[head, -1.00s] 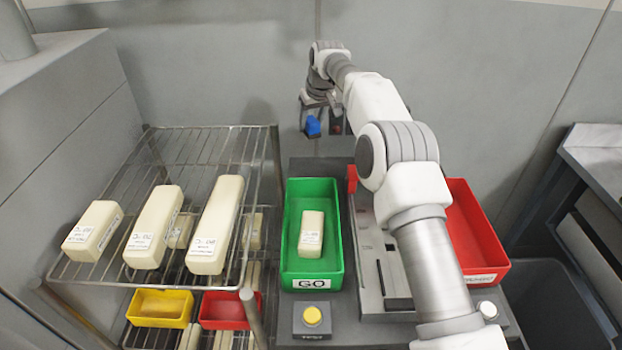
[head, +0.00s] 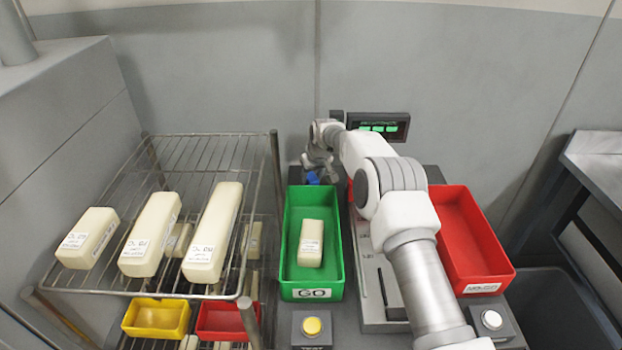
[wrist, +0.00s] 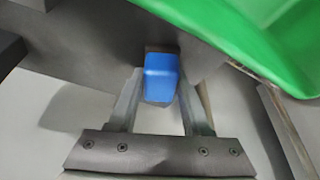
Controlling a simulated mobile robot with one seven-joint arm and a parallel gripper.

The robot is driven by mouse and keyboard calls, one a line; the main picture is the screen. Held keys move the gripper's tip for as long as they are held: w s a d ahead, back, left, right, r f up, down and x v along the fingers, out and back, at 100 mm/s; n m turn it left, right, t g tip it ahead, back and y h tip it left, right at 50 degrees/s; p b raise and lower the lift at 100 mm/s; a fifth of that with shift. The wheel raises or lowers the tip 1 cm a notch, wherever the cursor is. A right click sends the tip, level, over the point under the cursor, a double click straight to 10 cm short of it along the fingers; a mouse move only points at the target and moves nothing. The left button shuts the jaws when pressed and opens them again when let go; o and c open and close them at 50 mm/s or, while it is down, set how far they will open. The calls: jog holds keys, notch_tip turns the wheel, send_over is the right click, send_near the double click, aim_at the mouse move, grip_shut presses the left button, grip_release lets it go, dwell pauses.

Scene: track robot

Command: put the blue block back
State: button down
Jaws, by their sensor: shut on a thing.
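The blue block (head: 312,178) is small and sits at the tip of my gripper (head: 318,168), near the far end of the green bin. In the wrist view the blue block (wrist: 160,78) is between the two fingers of my gripper (wrist: 160,100), which is shut on it. A dark grey surface lies behind the block in that view. I cannot tell whether the block touches that surface. The green bin (head: 287,235), labelled GO, also shows at the upper right of the wrist view (wrist: 240,30).
The green bin holds one cream block (head: 311,243). A red bin (head: 465,235) stands to the right. A wire rack (head: 190,150) with several cream blocks stands at the left. A yellow button (head: 312,326) and a white button (head: 491,319) are in front. A lit panel (head: 385,127) is at the back.

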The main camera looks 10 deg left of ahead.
jog(key=shift+f, duration=0.2)
jog(key=shift+c, duration=1.7)
grip_release()
jog(key=shift+r, duration=0.1)
jog(key=shift+r, duration=0.1)
jog(key=shift+s+d+r, duration=0.1)
jog(key=shift+r, duration=0.45)
jog(key=v, duration=1.1)
jog(key=shift+d, duration=0.15)
